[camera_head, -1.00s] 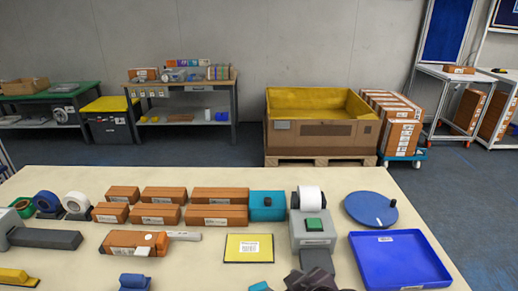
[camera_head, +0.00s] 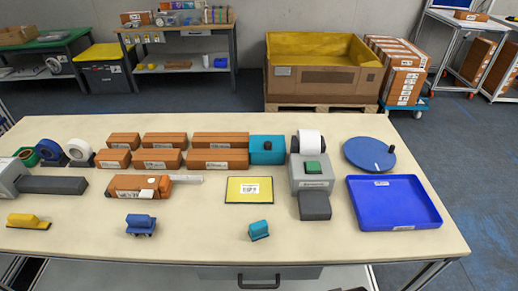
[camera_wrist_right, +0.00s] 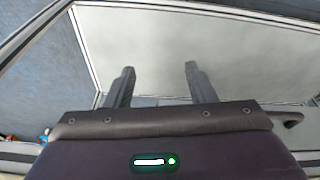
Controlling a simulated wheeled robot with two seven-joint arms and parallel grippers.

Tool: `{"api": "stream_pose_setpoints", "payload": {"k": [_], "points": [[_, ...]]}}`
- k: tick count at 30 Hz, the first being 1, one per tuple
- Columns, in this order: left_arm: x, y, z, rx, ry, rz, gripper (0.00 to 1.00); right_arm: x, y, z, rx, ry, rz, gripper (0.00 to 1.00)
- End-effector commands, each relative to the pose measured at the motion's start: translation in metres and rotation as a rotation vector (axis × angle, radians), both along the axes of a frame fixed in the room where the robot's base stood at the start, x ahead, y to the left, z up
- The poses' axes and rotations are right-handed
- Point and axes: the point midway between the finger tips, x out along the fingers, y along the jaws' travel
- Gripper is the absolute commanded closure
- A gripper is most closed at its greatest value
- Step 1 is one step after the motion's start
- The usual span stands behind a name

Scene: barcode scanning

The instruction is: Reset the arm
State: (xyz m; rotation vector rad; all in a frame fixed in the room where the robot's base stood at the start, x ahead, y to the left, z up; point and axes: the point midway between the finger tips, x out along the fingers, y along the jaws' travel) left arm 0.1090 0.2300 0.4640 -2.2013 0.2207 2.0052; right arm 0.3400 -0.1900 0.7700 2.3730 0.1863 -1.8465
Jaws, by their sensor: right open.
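My right gripper (camera_wrist_right: 160,85) shows in the right wrist view, its two fingers apart with nothing between them. A pale panel with a metal frame lies beyond the fingers. In the head view neither gripper can be seen over the table (camera_head: 90,265). On the table, a yellow card with a barcode (camera_head: 249,190) lies flat near the middle. A small teal object (camera_head: 259,230) and a small blue object (camera_head: 141,226) sit near the front, apart from any gripper.
Orange-brown boxes (camera_head: 220,140) stand in rows at the back. A blue tray (camera_head: 395,203), a blue disc (camera_head: 369,154) and a grey machine with a white roll (camera_head: 312,175) are on the right. A yellow-topped object (camera_head: 29,222) sits at the left front.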

Motion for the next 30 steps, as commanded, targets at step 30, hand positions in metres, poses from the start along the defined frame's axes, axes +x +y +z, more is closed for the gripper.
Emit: {"api": "stream_pose_setpoints", "payload": {"k": [30], "points": [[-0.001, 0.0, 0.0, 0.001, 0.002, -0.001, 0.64, -0.232, -0.04, -0.305, -0.021, 0.154, 0.035, 0.5]]}}
